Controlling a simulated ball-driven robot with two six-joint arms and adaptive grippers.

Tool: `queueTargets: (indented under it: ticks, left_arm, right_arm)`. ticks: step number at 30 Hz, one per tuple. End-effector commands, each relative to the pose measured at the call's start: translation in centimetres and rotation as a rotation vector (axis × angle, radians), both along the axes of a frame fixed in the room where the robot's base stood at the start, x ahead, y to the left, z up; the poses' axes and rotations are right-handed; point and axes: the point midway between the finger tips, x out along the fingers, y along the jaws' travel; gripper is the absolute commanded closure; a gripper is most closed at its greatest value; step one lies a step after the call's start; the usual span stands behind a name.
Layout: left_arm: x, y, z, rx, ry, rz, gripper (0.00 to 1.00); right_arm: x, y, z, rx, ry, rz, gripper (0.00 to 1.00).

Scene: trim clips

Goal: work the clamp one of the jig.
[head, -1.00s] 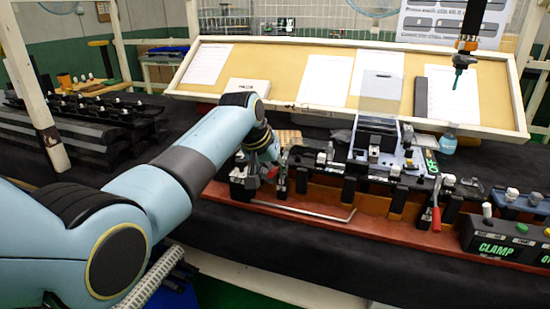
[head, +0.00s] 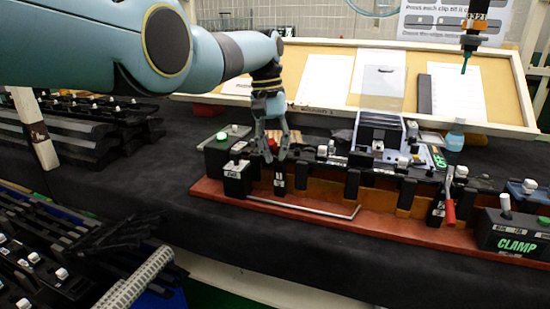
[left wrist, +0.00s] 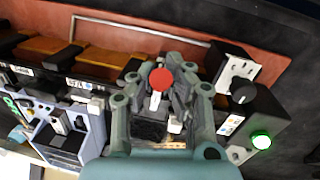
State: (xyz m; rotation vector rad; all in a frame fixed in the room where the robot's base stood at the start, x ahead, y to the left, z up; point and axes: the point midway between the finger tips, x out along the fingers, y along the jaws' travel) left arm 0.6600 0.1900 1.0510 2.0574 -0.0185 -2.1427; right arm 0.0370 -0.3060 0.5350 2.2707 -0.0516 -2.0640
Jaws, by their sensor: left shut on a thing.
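The jig (head: 300,205) is a long red-brown base with black blocks along it on the dark bench. The clamp at its left end has a red-tipped handle (head: 272,143); its round red knob also shows in the left wrist view (left wrist: 161,79). My left gripper (head: 273,153) comes down from above and is shut on this handle, its fingers on either side of it. The fingers hide much of the clamp's body. A second clamp with a red handle (head: 449,211) stands farther right, free of any gripper. My right gripper is not in view.
A green lamp (head: 221,136) glows on the box at the jig's left end. A box marked CLAMP (head: 515,238) stands at the right. A screwdriver-like tool (head: 469,45) hangs at upper right. Dark trim parts lie at left. The bench front (head: 200,215) is clear.

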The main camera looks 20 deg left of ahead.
Motion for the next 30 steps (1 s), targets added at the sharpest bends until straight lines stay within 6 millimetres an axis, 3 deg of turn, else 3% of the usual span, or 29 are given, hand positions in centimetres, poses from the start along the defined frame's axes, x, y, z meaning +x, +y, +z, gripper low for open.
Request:
queueTargets:
  ticks: [15, 16, 22, 30]
  left_arm:
    - [-0.01, -0.05, -0.01, -0.001, 0.011, 0.0, 1.0]
    - [0.0, -0.05, -0.01, -0.001, 0.011, 0.0, 0.87]
    - [-0.01, -0.04, 0.01, 0.0, 0.011, 0.0, 0.61]
    - [0.01, 0.0, 0.14, 0.0, 0.01, 0.0, 0.61]
  right_arm:
    - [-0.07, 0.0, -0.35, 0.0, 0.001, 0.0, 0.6]
    - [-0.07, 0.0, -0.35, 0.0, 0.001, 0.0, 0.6]
    - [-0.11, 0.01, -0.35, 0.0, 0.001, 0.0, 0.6]
    - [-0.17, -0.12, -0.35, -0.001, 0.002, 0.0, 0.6]
